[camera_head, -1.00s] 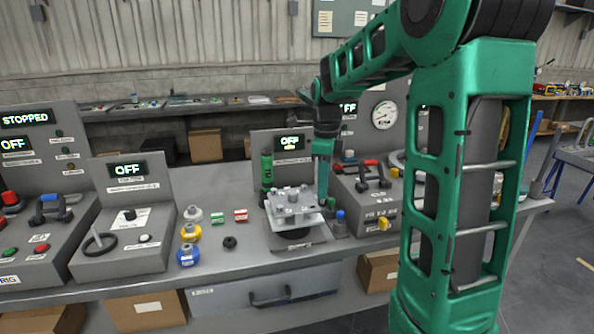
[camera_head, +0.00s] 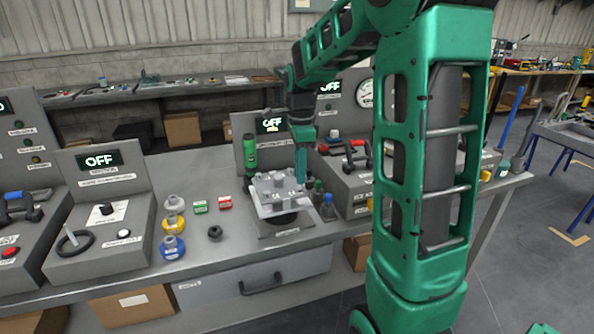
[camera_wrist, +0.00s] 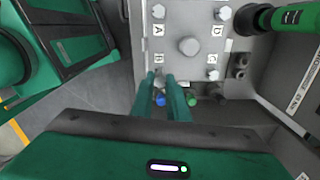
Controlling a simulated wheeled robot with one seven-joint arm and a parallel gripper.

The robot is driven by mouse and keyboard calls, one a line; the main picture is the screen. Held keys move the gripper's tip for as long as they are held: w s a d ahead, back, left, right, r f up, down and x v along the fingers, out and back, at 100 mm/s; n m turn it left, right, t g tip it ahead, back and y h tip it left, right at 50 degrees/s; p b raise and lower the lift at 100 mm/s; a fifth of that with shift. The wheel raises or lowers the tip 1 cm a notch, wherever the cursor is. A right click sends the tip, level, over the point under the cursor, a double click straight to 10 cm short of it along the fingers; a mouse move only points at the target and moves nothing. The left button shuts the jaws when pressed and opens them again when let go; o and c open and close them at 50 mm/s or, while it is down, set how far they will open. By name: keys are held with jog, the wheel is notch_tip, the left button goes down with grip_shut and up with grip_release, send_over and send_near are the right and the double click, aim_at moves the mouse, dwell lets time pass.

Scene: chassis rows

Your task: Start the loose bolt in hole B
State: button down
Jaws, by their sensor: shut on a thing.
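A grey block on a plate (camera_head: 268,211) stands on the bench with bolt heads on top. In the wrist view the plate (camera_wrist: 190,20) carries letters A, B, C and D, a large central bolt head (camera_wrist: 190,46), and smaller bolts beside A (camera_wrist: 158,11), D (camera_wrist: 222,13) and C (camera_wrist: 213,74). My gripper (camera_wrist: 159,76) points down at the corner by letter B (camera_wrist: 158,57). Its fingers are shut on a small grey piece, apparently the loose bolt, mostly hidden between them. Hole B is covered by the fingertips. I cannot tell whether the bolt touches the hole. In the head view my gripper (camera_head: 300,180) is over the plate's right corner.
A green driver (camera_head: 249,153) stands upright behind the block, close to the plate. Small bottles, one blue-capped (camera_head: 327,205), stand just right of it. A control box (camera_head: 350,180) is further right. Yellow (camera_head: 173,223) and blue (camera_head: 172,246) parts lie left.

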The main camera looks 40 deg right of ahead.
jog(key=n, duration=1)
jog(key=shift+n, duration=0.3)
jog(key=shift+s+f, duration=0.15)
jog(key=shift+f, duration=1.5)
dwell(1.0)
jog(key=m, duration=0.3)
jog(key=shift+m, duration=1.1)
